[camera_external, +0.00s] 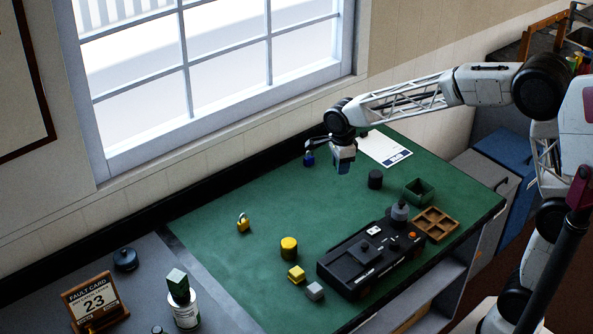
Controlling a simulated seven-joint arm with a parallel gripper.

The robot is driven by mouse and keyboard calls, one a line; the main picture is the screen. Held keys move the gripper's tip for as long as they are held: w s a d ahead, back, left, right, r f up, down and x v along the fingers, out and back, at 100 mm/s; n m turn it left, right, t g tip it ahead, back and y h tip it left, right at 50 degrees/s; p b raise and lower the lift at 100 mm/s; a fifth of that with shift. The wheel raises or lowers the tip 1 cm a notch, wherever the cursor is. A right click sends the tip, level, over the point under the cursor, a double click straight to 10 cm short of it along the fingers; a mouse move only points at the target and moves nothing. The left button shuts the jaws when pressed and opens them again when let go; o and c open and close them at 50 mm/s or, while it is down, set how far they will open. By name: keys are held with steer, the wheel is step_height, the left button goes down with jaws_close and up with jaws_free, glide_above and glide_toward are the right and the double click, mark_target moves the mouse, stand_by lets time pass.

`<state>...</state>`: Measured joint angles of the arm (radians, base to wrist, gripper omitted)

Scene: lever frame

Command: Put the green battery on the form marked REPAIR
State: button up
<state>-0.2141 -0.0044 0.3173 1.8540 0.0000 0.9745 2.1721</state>
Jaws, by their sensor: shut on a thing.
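My gripper (343,166) is above the far part of the green mat, a little left of and in front of a white form (385,149). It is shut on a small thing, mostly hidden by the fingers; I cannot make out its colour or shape. The form lies flat at the back right of the mat with a dark blue label at its near edge, too small to read. No green battery shows clearly elsewhere.
A blue padlock (308,159) and a dark cylinder (375,179) are near my gripper. A green open box (420,191), a wooden tray (436,224) and a black device (368,261) are at the right. A yellow cylinder (289,248) and yellow padlock (243,222) stand left.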

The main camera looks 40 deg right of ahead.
steer(key=s+d+m, duration=0.2)
steer(key=d+m, duration=0.3)
steer(key=d, duration=2.7)
step_height(320, 180, down, 9)
steer(key=shift+w+a+f, duration=0.1)
steer(key=shift+w+f, duration=0.05)
glide_above(381, 147)
steer(key=shift+a+f, duration=0.1)
steer(key=shift+f, duration=0.65)
steer(key=shift+f, duration=1.75)
steer(key=shift+f, duration=0.1)
